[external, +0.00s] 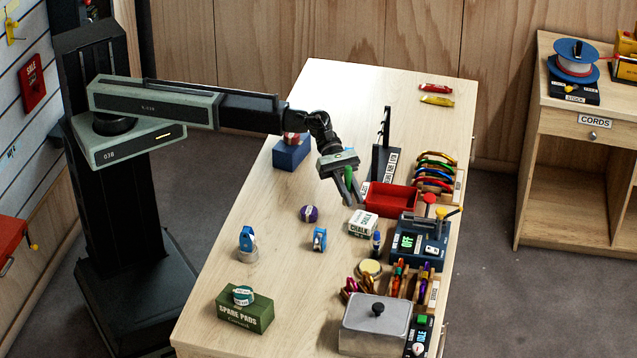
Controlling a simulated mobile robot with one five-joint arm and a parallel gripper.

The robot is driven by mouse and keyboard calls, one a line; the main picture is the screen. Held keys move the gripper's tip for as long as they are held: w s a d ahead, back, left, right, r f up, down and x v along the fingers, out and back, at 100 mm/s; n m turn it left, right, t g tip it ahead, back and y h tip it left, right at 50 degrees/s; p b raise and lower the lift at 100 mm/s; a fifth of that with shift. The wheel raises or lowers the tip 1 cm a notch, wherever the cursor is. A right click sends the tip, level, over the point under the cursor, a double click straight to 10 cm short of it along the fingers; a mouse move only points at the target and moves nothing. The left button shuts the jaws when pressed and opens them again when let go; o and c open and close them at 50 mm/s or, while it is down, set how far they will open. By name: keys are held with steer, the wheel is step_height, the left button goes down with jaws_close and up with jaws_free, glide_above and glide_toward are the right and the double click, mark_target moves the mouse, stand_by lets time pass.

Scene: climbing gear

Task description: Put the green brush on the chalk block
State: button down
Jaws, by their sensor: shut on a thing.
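The white chalk block (362,225) with green trim and lettering sits on the wooden table, right of the middle. My gripper (352,196) points down just above and behind the block, apart from it as far as I can tell. It is shut on the green brush (348,178), of which a narrow green part shows between the fingers. The rest of the brush is hidden by the fingers.
A red tray (390,199) lies right of my gripper, with a dark upright stand (383,155) behind it. A blue machine (418,240) stands right of the block. A purple ball (309,213) and a small blue item (319,239) lie left.

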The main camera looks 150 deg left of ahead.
steer(key=shift+w+a, duration=0.3)
steer(key=shift+w, duration=0.25)
steer(key=f+b, duration=0.4)
steer(key=shift+w+a, duration=0.15)
steer(key=shift+w, duration=0.15)
steer(key=shift+r, duration=0.2)
steer(key=shift+f, duration=0.3)
steer(key=c, duration=1.3)
jaws_free()
steer(key=shift+r, duration=0.15)
